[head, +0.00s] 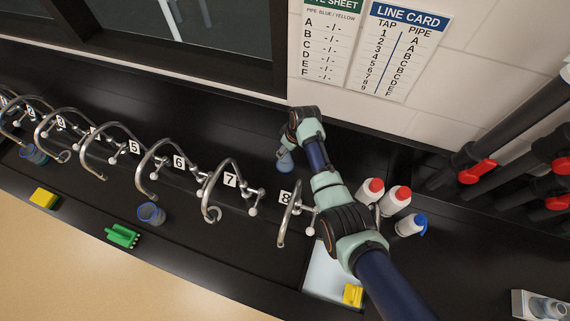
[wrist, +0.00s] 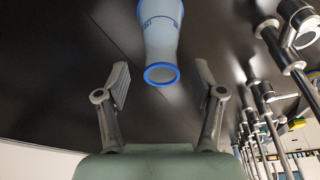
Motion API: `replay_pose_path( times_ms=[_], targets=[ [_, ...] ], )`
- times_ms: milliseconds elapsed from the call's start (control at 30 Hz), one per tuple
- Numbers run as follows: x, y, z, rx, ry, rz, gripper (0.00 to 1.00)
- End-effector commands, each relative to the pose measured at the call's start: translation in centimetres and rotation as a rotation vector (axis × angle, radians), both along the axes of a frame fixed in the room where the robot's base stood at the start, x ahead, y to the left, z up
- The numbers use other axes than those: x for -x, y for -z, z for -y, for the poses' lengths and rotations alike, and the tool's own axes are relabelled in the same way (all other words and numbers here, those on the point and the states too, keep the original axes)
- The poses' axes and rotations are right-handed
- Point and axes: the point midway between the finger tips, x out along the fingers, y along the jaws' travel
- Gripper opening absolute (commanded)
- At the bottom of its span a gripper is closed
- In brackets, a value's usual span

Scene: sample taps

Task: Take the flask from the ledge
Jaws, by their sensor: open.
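The flask (wrist: 161,35) is pale blue and translucent with a bright blue rim and printed marks on its side. In the wrist view its rim lies between the fingertips and its far end is cut off by the top edge. My gripper (wrist: 163,82) is open, with one finger on each side of the rim and a gap on both sides. In the head view the flask (head: 285,163) shows small and bluish below my wrist, on the dark ledge (head: 225,120) behind the taps. The fingers are hard to make out there.
A row of curved metal taps (head: 228,188) with number tags stands left of my arm. White bottles (head: 396,199) stand right of it. Pipes with red handles (head: 478,171) are at right.

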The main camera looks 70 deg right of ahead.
Motion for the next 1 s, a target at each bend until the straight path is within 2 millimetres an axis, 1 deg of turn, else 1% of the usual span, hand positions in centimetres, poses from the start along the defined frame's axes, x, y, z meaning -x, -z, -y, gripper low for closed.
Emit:
replay_pose_path(
  times_ms=[33,133,200,400,433,667,700,767,800,833,1000],
  targets=[
    [-0.3,1.9,0.0,0.000,-0.001,0.000,0.68],
    [-0.7,3.2,0.1,0.001,-0.001,0.001,0.68],
    [-0.9,3.4,0.2,0.001,-0.001,0.001,0.68],
    [-0.9,3.0,0.2,0.000,-0.001,0.000,0.68],
    [-0.9,3.0,0.2,0.000,-0.001,0.000,0.66],
    [-0.9,3.0,0.1,0.000,-0.001,0.000,0.28],
    [-0.9,3.0,0.1,0.000,-0.001,0.000,0.21],
    [-0.9,3.0,0.1,0.000,-0.001,0.000,0.11],
    [-0.9,3.0,0.1,0.000,-0.001,0.000,0.04],
    [-0.9,3.0,0.1,0.000,-0.001,0.000,0.00],
    [-0.9,3.0,0.1,0.000,-0.001,0.000,0.00]
  ],
)
